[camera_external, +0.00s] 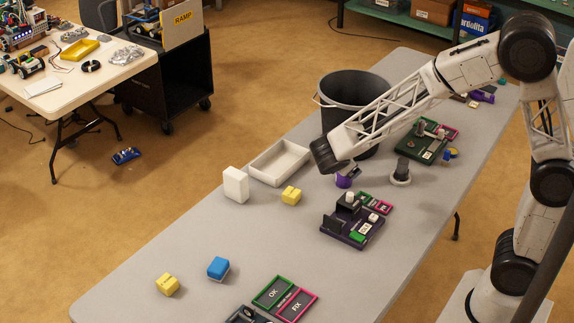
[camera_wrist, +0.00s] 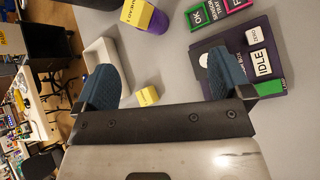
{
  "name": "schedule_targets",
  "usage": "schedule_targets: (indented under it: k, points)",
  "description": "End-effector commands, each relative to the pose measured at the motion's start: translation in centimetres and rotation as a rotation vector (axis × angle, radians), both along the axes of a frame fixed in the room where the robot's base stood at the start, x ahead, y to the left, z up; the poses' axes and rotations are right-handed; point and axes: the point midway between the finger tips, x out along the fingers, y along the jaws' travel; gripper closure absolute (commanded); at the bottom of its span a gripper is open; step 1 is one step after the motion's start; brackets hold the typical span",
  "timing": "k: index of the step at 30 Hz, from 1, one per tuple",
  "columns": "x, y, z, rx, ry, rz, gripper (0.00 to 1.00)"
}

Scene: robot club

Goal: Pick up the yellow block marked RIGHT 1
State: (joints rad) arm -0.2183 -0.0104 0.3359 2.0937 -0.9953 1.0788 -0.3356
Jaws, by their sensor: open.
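One yellow block (camera_external: 291,196) lies on the grey table beside the white tray. A second yellow block (camera_external: 167,284) lies near the table's front left end. I cannot read a RIGHT 1 marking on either. The wrist view shows a small yellow block (camera_wrist: 147,96) next to the white tray, seen between my spread fingers and apart from them. My gripper (camera_wrist: 160,75) is open with nothing held between its blue pads. In the external view its fingers are hard to make out below the wrist, right of the nearer-to-tray block.
A white tray (camera_external: 256,170), white block (camera_external: 236,185) and black bucket (camera_external: 352,112) stand behind. A dark purple device (camera_external: 347,238) is right of the tray-side block. A blue block (camera_external: 218,268) is near the front. A purple item with a yellow face (camera_wrist: 137,13) shows at the wrist view's top.

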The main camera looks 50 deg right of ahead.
Motion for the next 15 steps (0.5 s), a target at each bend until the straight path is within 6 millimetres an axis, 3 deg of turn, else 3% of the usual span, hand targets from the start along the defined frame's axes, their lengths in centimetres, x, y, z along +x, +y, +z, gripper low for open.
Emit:
schedule_targets:
  k: [15]
  points:
    - [9.8,5.2,-9.5,-0.284,0.198,0.374,0.03]
